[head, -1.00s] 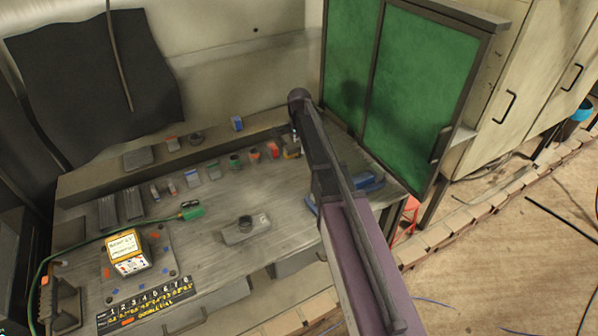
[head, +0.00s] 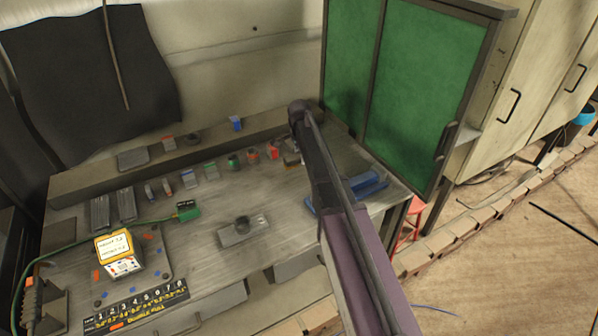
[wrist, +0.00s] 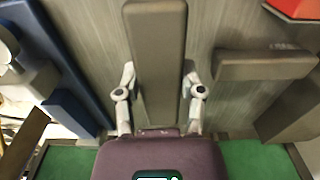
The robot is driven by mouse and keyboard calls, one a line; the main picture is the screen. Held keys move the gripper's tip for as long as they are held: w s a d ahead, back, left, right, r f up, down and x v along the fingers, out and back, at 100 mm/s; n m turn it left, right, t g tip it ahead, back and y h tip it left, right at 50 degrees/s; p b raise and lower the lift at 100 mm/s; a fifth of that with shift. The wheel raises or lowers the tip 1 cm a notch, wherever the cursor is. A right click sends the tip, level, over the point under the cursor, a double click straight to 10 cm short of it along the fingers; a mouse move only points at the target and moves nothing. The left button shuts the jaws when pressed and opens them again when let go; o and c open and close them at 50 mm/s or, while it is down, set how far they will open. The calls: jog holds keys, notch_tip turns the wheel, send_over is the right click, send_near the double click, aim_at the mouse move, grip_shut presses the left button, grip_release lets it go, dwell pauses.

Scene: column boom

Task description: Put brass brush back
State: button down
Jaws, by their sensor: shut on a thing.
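In the wrist view, my gripper (wrist: 158,88) has its two pale fingers on either side of a long grey-brown bar (wrist: 156,40). The bar points straight away from my palm, above the grey bench top. It is the only thing between the fingers, so I take it for the brass brush; no bristles or brass show. In the head view, my own arm hides the gripper and most of what it holds, near the back right of the bench (head: 265,205).
A grey-brown block (wrist: 265,65) lies right of the held bar, with a red thing (wrist: 297,8) beyond. A blue tray (head: 365,188) is right of my arm in the head view. Green panels (head: 420,90) stand behind. Several small items line the bench's back.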

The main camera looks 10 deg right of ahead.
aim_at(300, 173)
jog(key=shift+f, duration=0.4)
jog(key=shift+f+b, duration=1.9)
jog(key=shift+b, duration=0.2)
jog(key=shift+f, duration=0.1)
jog(key=shift+c, duration=1)
grip_release()
jog(key=shift+r, duration=0.2)
notch_tip(300, 173, up, 12)
jog(key=p, duration=1.2)
jog(key=shift+s+a, duration=0.1)
